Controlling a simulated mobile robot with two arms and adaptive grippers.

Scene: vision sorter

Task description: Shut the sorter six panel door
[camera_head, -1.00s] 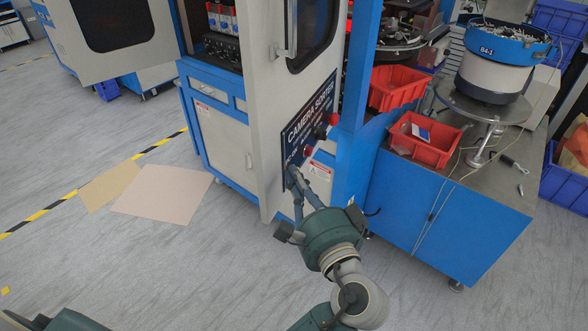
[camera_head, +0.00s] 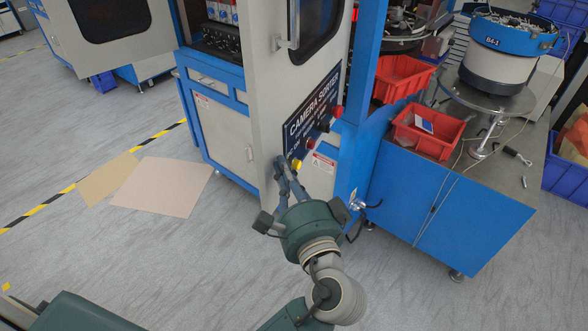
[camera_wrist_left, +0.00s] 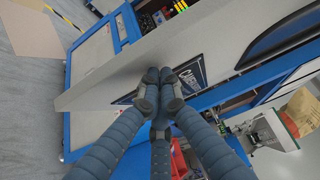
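The sorter six panel door (camera_head: 268,85) is the cream panel with a dark window, an upright handle (camera_head: 290,25) and a dark "CAMERA SORTER" label (camera_head: 312,108). It stands ajar, with the cabinet's inside showing left of it. My left gripper (camera_head: 283,167) is at the lower part of the door, by the label's lower left corner. In the left wrist view its fingertips (camera_wrist_left: 159,88) are together, with nothing seen between them, in front of the door panel (camera_wrist_left: 110,88). I cannot tell whether they touch it. My right gripper is not in view.
Knobs (camera_head: 337,111) stick out beside the label. Right of the door are a blue cabinet (camera_head: 420,205), red bins (camera_head: 428,132) and a feeder bowl (camera_head: 500,50). Flat cardboard (camera_head: 163,186) lies on the floor at left. The floor in front is mostly clear.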

